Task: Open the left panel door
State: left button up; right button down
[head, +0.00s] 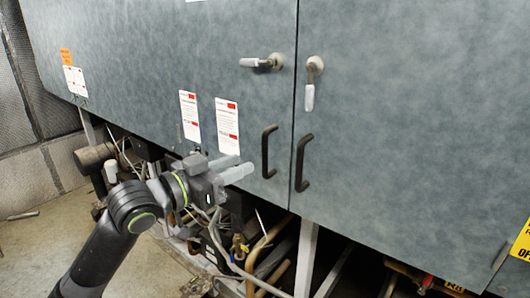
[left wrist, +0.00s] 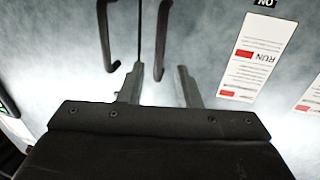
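The left panel door (head: 170,60) is a large grey-blue panel, flush with the right door (head: 420,130) along a narrow seam. Its black pull handle (head: 267,152) stands near that seam. The door's latch lever (head: 262,62) lies horizontal above. My left gripper (head: 240,167) is just left of the pull handle, fingers pointing toward it. In the upside-down left wrist view, my left gripper (left wrist: 157,78) is open and empty; the left door's pull handle (left wrist: 162,40) appears ahead, between the fingers' lines and apart from them. My right gripper is not in view.
The right door's pull handle (head: 301,162) is close beside the left one, and its latch lever (head: 312,82) hangs vertical. Pipes and cables (head: 255,255) and a metal upright (head: 306,258) crowd the space below the doors. Bare floor (head: 40,245) shows at left.

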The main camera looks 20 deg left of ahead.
aim_at(263, 155)
pick_arm(q)
jog(key=p+x, duration=0.2)
jog(key=x, duration=0.6)
jog(key=shift+d, duration=0.1)
grip_shut()
